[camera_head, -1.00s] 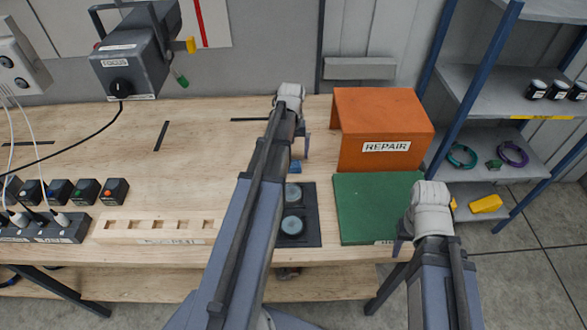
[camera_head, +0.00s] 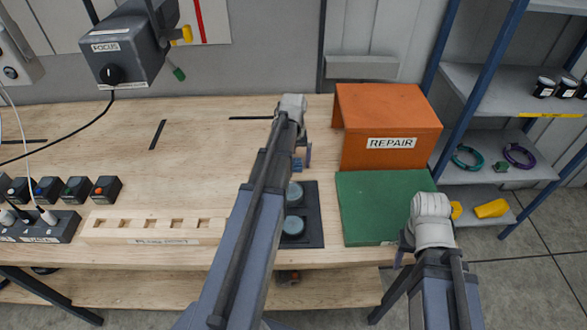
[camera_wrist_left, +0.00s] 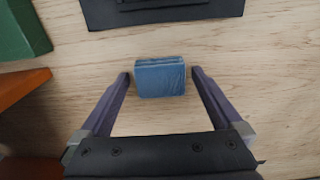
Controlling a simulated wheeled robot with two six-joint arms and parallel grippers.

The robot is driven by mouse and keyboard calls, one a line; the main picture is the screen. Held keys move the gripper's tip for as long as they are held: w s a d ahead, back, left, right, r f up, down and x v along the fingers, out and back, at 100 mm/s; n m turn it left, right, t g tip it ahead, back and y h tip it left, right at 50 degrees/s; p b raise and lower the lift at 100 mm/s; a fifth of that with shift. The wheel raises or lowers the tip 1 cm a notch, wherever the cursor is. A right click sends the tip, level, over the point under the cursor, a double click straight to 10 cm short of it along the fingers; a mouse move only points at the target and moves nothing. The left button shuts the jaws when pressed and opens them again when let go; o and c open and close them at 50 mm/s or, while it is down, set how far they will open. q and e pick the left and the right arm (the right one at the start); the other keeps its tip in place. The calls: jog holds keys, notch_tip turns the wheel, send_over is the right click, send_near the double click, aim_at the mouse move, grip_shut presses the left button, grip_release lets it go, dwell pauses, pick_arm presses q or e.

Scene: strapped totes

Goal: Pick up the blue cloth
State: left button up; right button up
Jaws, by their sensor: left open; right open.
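The blue cloth (camera_wrist_left: 160,80) is a small folded block lying on the wooden bench. In the left wrist view it sits between the two fingertips of my left gripper (camera_wrist_left: 161,75), with a gap on each side. My left gripper is open and does not touch the cloth. In the head view only a bit of the cloth (camera_head: 297,165) shows beside my left wrist, which hides the rest. My right gripper (camera_head: 404,250) is open and empty by the front edge of the green mat, partly hidden by its own wrist.
The orange REPAIR box (camera_head: 430,145) stands right of the cloth, behind the green mat (camera_head: 375,205). A dark tray (camera_head: 314,225) with round lenses lies in front of the cloth. A slotted wooden block (camera_head: 150,232) is at the left.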

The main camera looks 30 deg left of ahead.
pick_arm(q)
jog(key=c, duration=1.3)
jog(key=shift+o, duration=0.2)
jog(key=shift+r, duration=0.1)
notch_tip(320, 180, up, 10)
jog(key=p, duration=1)
